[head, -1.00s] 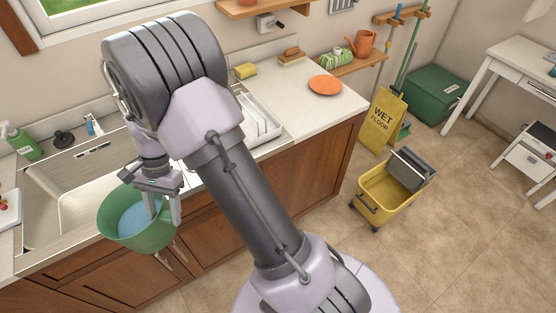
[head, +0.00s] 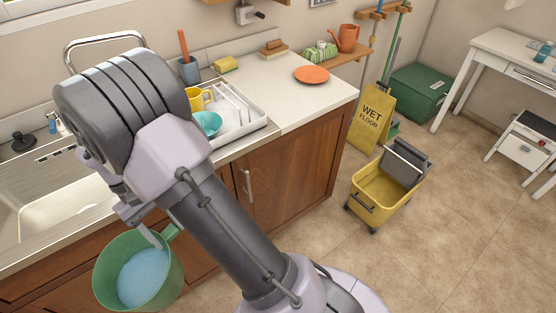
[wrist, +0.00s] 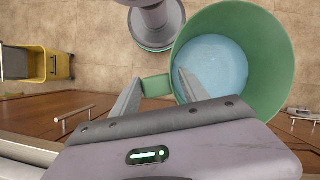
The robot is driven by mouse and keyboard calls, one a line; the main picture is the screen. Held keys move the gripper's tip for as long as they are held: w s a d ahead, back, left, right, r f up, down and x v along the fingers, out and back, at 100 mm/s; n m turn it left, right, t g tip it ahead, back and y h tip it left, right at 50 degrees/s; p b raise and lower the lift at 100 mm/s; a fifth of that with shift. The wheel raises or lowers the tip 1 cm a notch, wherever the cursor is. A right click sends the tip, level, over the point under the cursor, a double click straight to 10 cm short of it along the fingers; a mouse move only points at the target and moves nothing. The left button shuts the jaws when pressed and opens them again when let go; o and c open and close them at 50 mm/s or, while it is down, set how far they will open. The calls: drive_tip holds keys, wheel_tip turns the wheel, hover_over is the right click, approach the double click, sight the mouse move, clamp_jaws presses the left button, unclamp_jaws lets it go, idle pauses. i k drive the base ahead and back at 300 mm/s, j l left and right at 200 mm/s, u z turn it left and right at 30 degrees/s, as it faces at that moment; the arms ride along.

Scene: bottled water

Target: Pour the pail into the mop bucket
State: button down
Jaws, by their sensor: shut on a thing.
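The green pail (head: 170,268) holds light blue water (head: 143,277) and hangs in front of the sink counter at the lower left of the head view. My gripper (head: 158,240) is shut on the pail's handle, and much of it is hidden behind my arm. In the wrist view, my gripper's fingers (wrist: 158,92) lie on both sides of the green handle, and the pail (wrist: 270,60) is upright with water inside. The yellow mop bucket (head: 378,200), with a grey wringer, stands on the floor to the right, apart from the pail. It also shows at the left of the wrist view (wrist: 38,66).
The counter (head: 290,95) and its wooden cabinets run along the left. A white dish rack (head: 245,128) holds cups. A yellow wet floor sign (head: 371,115) stands behind the mop bucket. Tiled floor (head: 455,240) is clear to the right.

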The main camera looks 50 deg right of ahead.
sight(375, 195)
drive_tip(key=z, duration=0.65)
drive_tip(key=i+j+z, duration=0.1)
drive_tip(key=z, duration=0.6)
drive_tip(key=j+z, duration=0.1)
drive_tip(key=z, duration=0.55)
drive_tip(key=j+z, duration=0.1)
drive_tip(key=z, duration=0.6)
drive_tip(key=j+z, duration=0.1)
drive_tip(key=z, duration=1.2)
drive_tip(key=j+z, duration=0.1)
drive_tip(key=z, duration=0.6)
drive_tip(key=k+z, duration=0.1)
drive_tip(key=z, duration=0.55)
drive_tip(key=k+z, duration=0.15)
drive_tip(key=z, duration=0.2)
drive_tip(key=k+u, duration=0.1)
drive_tip(key=u, duration=0.35)
drive_tip(key=j+u, duration=0.15)
drive_tip(key=u, duration=0.3)
drive_tip(key=j+u, duration=0.15)
drive_tip(key=u, duration=0.3)
drive_tip(key=k+j+u, duration=0.1)
drive_tip(key=u, duration=0.35)
drive_tip(key=j+u, duration=0.2)
drive_tip(key=u, duration=0.25)
